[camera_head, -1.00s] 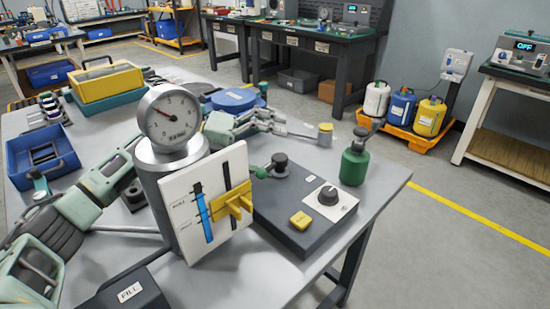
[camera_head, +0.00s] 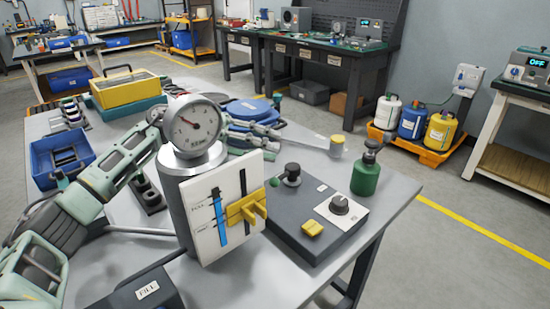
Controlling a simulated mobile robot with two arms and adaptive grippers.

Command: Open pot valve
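The pot is a grey metal cylinder (camera_head: 178,205) near the table's middle. A round pressure gauge (camera_head: 194,125) sits on top, its red needle pointing left. A white panel (camera_head: 207,240) with a blue level bar and a yellow slider (camera_head: 246,207) covers its front right. To its right is a black knob (camera_head: 292,170) with a green part beside it; I cannot tell if this is the pot valve. My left arm comes in from the left and passes behind the pot. My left gripper (camera_head: 252,137) shows partly right of the gauge; its fingertips are unclear. My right gripper is not in view.
A dark control box (camera_head: 300,238) with a dial and yellow button lies right of the pot. A green bottle (camera_head: 366,175) stands behind it. A blue tray (camera_head: 45,178) and a yellow case (camera_head: 125,90) are at the left. A FILL box (camera_head: 150,290) is in front.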

